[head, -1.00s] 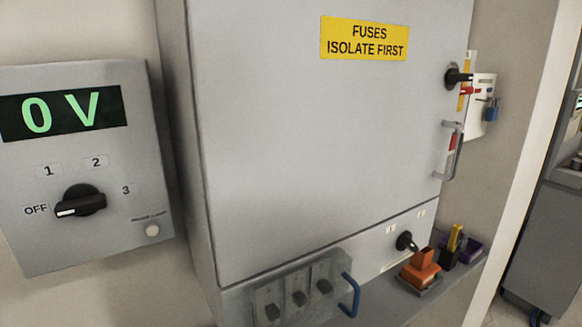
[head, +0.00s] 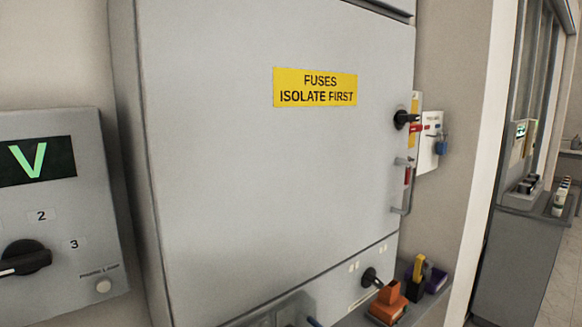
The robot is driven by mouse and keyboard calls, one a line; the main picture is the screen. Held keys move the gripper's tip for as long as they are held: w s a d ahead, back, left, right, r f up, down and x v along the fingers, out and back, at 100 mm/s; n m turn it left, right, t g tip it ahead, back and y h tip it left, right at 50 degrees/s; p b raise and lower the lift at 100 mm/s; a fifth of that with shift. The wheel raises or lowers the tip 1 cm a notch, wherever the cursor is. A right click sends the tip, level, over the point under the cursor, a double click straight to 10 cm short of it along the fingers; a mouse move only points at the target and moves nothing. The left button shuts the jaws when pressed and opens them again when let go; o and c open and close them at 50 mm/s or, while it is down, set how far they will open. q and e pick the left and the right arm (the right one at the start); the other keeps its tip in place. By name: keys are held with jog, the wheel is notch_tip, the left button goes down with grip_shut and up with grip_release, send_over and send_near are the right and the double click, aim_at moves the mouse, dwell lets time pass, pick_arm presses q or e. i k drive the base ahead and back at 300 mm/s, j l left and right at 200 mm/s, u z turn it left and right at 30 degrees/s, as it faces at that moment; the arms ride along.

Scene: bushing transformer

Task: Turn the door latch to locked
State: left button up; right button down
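The door latch (head: 403,119) is a black knob near the upper right edge of the closed grey cabinet door (head: 240,190). Its short handle points to the right. The door carries a yellow label (head: 315,88) reading "FUSES ISOLATE FIRST". A grey door handle (head: 402,188) sits below the latch on the right edge.
A grey panel with a green display (head: 35,160) and black selector knob (head: 24,258) is at left. A second black knob (head: 371,278) is below the door. Orange and yellow-black items (head: 388,303) stand on a shelf at lower right. A blue padlock (head: 441,147) hangs on a white board.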

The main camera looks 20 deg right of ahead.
aim_at(403, 118)
jog(key=z, duration=1.35)
